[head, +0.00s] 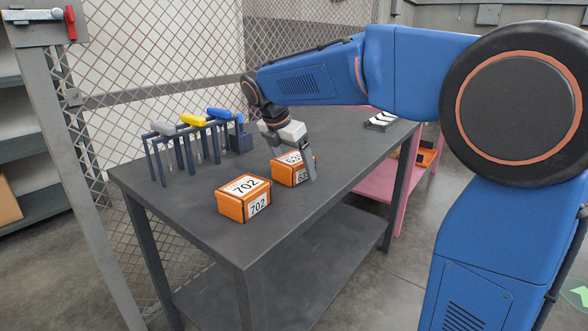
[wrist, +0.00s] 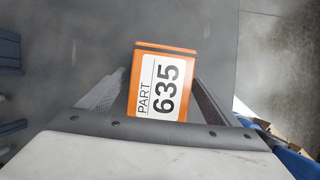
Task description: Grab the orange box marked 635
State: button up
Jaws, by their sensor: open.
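The orange box marked 635 (head: 282,174) stands on the dark grey table, partly covered by my gripper in the head view. In the wrist view the box (wrist: 172,52) shows its white label reading PART 635. My gripper (head: 298,172) is at the box from above, open. In the wrist view its two fingers (wrist: 158,88) lie on the left and right of the box, with the near end of the box between them. I cannot tell whether either finger touches the box.
Another orange box marked 702 (head: 243,197) stands close by, nearer the front edge. A rack (head: 190,142) with grey, yellow and blue handled tools stands at the left back. A dark item with white stripes (head: 381,121) lies at the far right. The table (head: 200,240) is otherwise mostly clear.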

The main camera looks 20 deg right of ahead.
jog(key=c, duration=1.5)
